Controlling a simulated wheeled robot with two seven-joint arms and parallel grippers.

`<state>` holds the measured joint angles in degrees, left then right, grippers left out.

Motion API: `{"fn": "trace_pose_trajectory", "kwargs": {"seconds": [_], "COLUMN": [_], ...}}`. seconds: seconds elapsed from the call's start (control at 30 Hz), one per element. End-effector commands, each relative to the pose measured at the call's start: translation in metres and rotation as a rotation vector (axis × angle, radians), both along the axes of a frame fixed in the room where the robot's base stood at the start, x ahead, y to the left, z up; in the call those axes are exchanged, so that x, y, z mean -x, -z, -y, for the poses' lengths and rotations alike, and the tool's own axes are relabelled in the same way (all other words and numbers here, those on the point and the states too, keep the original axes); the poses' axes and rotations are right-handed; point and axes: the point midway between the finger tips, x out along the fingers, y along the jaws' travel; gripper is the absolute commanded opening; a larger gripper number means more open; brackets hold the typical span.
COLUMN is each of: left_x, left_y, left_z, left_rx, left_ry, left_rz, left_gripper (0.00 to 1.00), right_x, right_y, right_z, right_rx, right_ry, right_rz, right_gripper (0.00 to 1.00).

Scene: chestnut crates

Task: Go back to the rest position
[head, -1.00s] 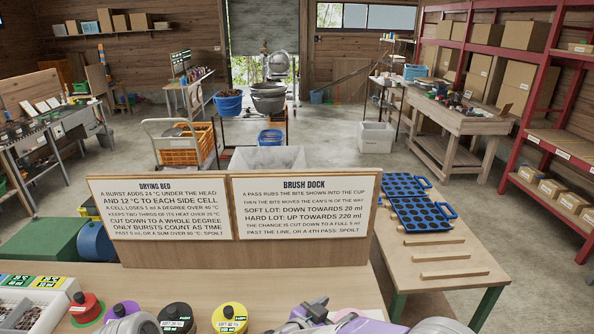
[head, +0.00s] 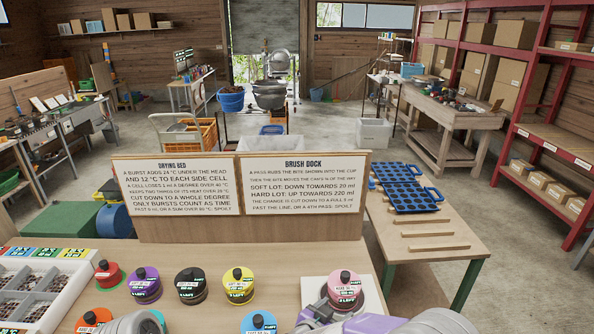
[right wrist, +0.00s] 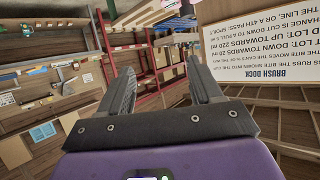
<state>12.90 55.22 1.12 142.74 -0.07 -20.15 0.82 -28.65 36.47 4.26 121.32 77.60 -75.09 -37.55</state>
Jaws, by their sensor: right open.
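My right gripper (right wrist: 162,82) is open in the right wrist view, with two dark fingers apart and nothing between them. In the head view its purple and grey arm comes in at the bottom right, close to a pink-topped can (head: 344,285). My right wrist view looks sideways over the room, with part of the brush dock sign (right wrist: 262,62) at the right. A grey link of my left arm shows at the bottom edge of the head view; its gripper is out of frame.
Several lidded cans stand on the bench, including purple (head: 144,285), black (head: 191,286) and yellow (head: 238,285). A compartment tray (head: 75,290) is at the left. A wide sign board (head: 236,228) closes the back. Blue trays (head: 411,197) lie on the side table (head: 455,228).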

Motion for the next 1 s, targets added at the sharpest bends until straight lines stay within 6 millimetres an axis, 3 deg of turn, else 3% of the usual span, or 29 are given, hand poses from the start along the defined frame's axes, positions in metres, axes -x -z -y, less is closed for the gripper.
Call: {"fn": "trace_pose_trajectory", "kwargs": {"seconds": [0.2,0.27,0.37,0.47,0.6,0.7,0.83,1.0], "left_x": [0.0,0.0,0.0,0.0,0.0,0.0,0.0,0.0], "left_y": [0.0,0.0,0.0,0.0,0.0,0.0,0.0,0.048], "left_z": [0.0,0.0,0.0,0.0,0.0,0.0,0.0,0.0], "left_rx": [0.0,0.0,0.0,0.0,0.0,0.0,0.0,0.0], "left_ry": [0.001,0.0,0.0,0.0,0.0,0.0,0.0,0.0], "left_rz": [0.0,0.0,0.0,0.0,0.0,0.0,0.0,-0.001], "left_gripper": [0.43,0.43,0.43,0.43,0.43,0.43,0.43,0.43], "right_x": [-0.012,-0.011,0.003,0.036,0.106,0.161,0.235,0.231], "right_y": [0.066,0.09,0.142,0.199,0.259,0.286,0.302,0.348], "right_z": [0.011,0.014,0.019,0.02,0.017,0.013,0.007,0.006], "right_rx": [-0.073,-0.108,-0.194,-0.316,-0.502,-0.628,-0.781,-0.775], "right_ry": [-0.142,-0.19,-0.282,-0.377,-0.473,-0.519,-0.562,-0.573], "right_rz": [-0.074,-0.112,-0.217,-0.367,-0.599,-0.762,-0.966,-0.96], "right_gripper": [0.64,0.64,0.64,0.64,0.64,0.64,0.64,0.64]}}
